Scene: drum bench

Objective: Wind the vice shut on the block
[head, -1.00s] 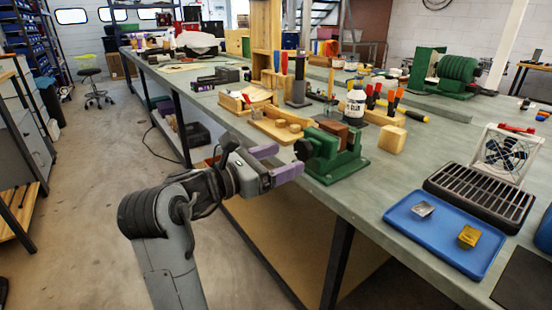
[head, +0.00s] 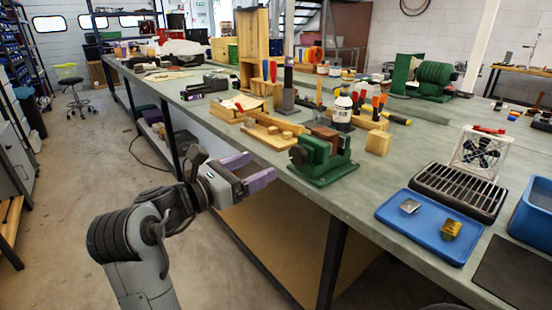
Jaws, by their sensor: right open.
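The green vice (head: 325,168) stands at the near edge of the bench. A reddish-brown block (head: 326,134) sits between its jaws; I cannot tell whether both jaws touch it. The vice's dark round screw end (head: 298,155) faces left, towards my gripper, and its handle is hard to make out. My right gripper (head: 262,166), with two purple fingers, is open and empty. It hangs off the bench edge, left of the screw end and apart from it. My left gripper is not in view.
A light wooden block (head: 378,142) stands right of the vice, and a white-labelled bottle (head: 342,112) behind it. A wooden fixture (head: 268,130) lies to its left. A blue tray (head: 432,232) is at the right. The bench front between vice and tray is clear.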

